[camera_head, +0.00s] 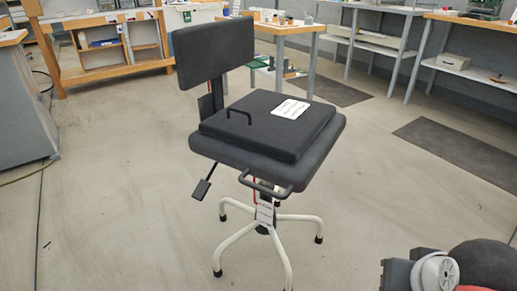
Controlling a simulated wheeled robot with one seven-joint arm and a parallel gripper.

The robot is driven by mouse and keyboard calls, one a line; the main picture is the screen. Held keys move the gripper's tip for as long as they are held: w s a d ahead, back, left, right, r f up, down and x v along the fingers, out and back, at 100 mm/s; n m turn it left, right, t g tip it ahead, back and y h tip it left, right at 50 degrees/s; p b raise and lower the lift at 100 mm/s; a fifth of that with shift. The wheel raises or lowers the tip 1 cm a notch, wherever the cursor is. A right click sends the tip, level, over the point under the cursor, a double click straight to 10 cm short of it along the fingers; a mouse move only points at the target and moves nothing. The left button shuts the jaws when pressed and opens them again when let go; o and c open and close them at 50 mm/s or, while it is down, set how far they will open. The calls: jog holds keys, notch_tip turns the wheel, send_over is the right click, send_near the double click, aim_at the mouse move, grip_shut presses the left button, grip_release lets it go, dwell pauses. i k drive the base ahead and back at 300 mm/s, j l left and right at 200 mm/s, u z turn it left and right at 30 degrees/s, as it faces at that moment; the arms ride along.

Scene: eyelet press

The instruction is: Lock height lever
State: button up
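A dark office chair (328,137) with a black backrest (214,50) stands in the middle of the head view. Under the left side of its seat, a lever with a flat black paddle (201,189) slants down and outward. A black loop-shaped bar (266,185) sticks out under the front edge of the seat. I cannot tell from the picture which one is the height lever or whether it is locked. Part of my arm shows at the lower right, well apart from the chair. My gripper's fingers are not visible.
A flat black cushion or case (255,138) with a handle and a white paper (291,109) lies on the seat. The white legs (235,235) spread on the floor. Benches (105,55) line the back, a grey cabinet (22,110) stands left. Dark mats (462,150) lie right. Floor around the chair is clear.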

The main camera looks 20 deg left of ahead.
aim_at(202, 186)
jog(key=k+j+u, duration=0.1)
jog(key=u, duration=0.3)
jog(key=k+j+u, duration=0.15)
jog(key=u, duration=0.2)
jog(key=k+j+u, duration=0.1)
jog(key=j+u, duration=0.15)
jog(key=u, duration=0.15)
jog(key=k+l, duration=0.15)
jog(key=l, duration=0.15)
jog(key=k+l, duration=0.2)
jog(key=i+j, duration=0.35)
jog(key=j, duration=0.15)
